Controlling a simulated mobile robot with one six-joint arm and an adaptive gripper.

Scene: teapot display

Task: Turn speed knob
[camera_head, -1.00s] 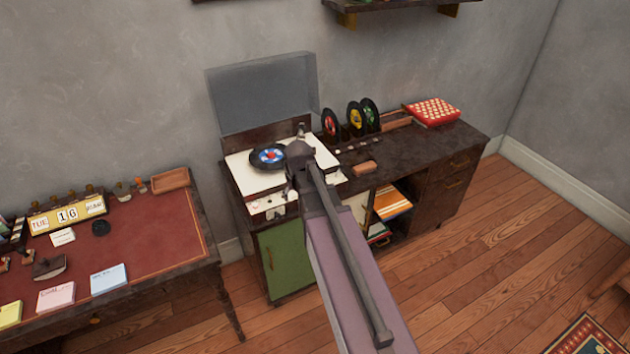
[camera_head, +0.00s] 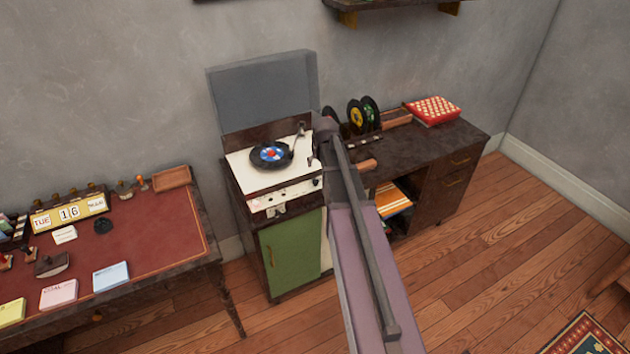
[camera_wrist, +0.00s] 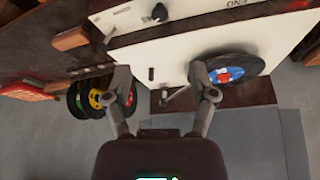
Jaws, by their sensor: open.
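The record player (camera_head: 240,162) has a white deck with a black record (camera_head: 271,155) on it. Its white front panel (camera_head: 292,193) carries small knobs, too small to read in the head view. In the wrist view, a round black knob (camera_wrist: 160,13) shows on the panel at the top. A small dark piece (camera_wrist: 152,74) stands on the deck, in line with the gap between my fingers. I cannot tell which is the speed knob. My gripper (camera_wrist: 161,82) is open and empty over the deck's right part; my arm hides it in the head view.
The raised lid (camera_head: 262,92) stands behind the deck, and the tonearm (camera_head: 299,133) is at its right rear. Upright records (camera_head: 356,117), a wooden block (camera_head: 367,164) and a red patterned box (camera_head: 433,110) occupy the cabinet to the right. A desk (camera_head: 160,228) stands left.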

